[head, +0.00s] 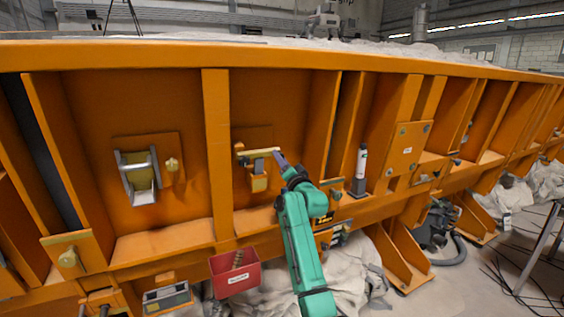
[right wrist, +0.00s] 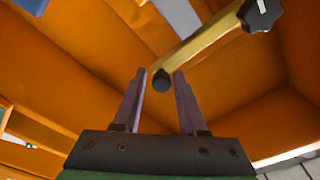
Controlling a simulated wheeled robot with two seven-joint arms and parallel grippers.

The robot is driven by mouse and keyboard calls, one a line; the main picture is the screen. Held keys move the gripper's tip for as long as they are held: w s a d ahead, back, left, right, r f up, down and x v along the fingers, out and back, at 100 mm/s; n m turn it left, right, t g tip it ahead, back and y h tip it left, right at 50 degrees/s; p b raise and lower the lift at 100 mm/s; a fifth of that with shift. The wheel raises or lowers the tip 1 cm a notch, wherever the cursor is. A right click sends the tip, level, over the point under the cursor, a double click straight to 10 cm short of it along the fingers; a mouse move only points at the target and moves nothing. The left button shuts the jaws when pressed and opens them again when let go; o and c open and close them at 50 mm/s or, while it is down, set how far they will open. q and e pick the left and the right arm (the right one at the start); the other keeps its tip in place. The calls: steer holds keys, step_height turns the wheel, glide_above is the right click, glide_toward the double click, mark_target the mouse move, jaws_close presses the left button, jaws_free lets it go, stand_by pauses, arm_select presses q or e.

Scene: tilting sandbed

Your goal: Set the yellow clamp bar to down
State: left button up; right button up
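The yellow clamp bar (head: 259,152) lies about level across a recessed panel of the orange sandbed frame in the head view. In the right wrist view the yellow bar (right wrist: 207,45) runs from a black hub with a white mark (right wrist: 262,12) at upper right down to a dark round end (right wrist: 161,81). My right gripper (head: 279,158) is at the bar's right end. In the right wrist view its fingers (right wrist: 160,75) are apart, one on each side of the dark end, with gaps visible. My left gripper is not in view.
A grey bracket with a roller (head: 139,177) and a yellow knob (head: 172,165) are on the panel to the left. An upright rib (head: 217,150) separates the panels. A red bin (head: 236,274) hangs below. A dark, white-topped device (head: 360,172) stands on the ledge at right.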

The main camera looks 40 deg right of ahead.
steer(key=shift+s, duration=0.1)
steer(key=b+v, duration=0.3)
steer(key=v, duration=1.1)
steer(key=shift+s+b, duration=0.2)
steer(key=shift+b, duration=0.2)
steer(key=shift+a, duration=0.1)
